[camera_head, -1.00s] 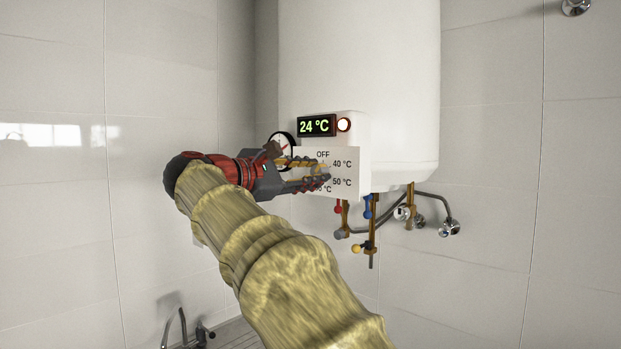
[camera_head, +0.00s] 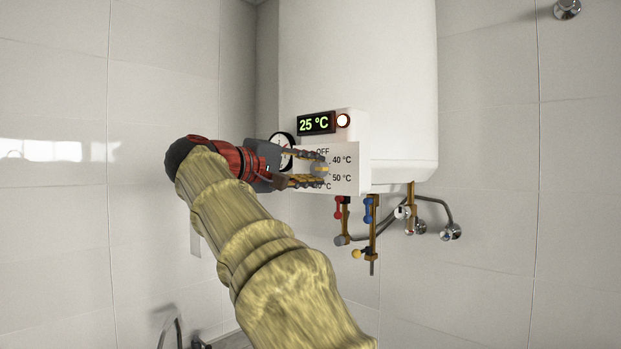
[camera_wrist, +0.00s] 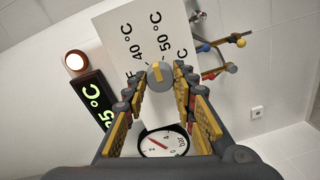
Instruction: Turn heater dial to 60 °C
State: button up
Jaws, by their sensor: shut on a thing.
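The heater dial (camera_wrist: 160,74) is a round grey knob with a yellow pointer mark, on the white scale plate (camera_head: 346,158) marked OFF, 40 °C, 50 °C and a partly hidden lower mark. My gripper (camera_head: 322,170) reaches in from the left and is shut on the dial. In the wrist view the dial sits between the tips of my gripper (camera_wrist: 162,82). In the wrist view the pointer mark lies near the 40 °C and 50 °C side, but I cannot tell its exact setting. The display (camera_head: 316,124) reads 25 °C, with a lit round lamp (camera_head: 343,121) beside it.
A white boiler tank (camera_head: 375,80) stands above and behind the panel. A round pressure gauge (camera_wrist: 163,143) is close below my fingers in the wrist view. Pipes with red, blue and yellow valve handles (camera_head: 368,208) hang below the tank. Tiled walls stand on both sides.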

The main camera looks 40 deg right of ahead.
jog(key=m+b, duration=0.1)
jog(key=m, duration=0.2)
jog(key=m+b, duration=0.1)
jog(key=shift+f+b, duration=0.25)
jog(key=shift+b, duration=0.1)
jog(key=m+b, duration=0.2)
jog(key=m, duration=0.2)
jog(key=shift+m+b, duration=0.3)
jog(key=shift+m, duration=0.1)
jog(key=m+b, duration=0.2)
jog(key=m, duration=0.2)
jog(key=shift+f+t, duration=0.1)
jog(key=shift+t, duration=0.2)
jog(key=shift+w+m+b, duration=0.1)
jog(key=shift+m+b, duration=0.8)
jog(key=shift+m, duration=1.2)
jog(key=shift+o, duration=0.2)
jog(key=shift+c, duration=0.2)
jog(key=o, duration=1.2)
jog(key=shift+r, duration=0.2)
jog(key=shift+c, duration=0.2)
jog(key=shift+a, duration=0.1)
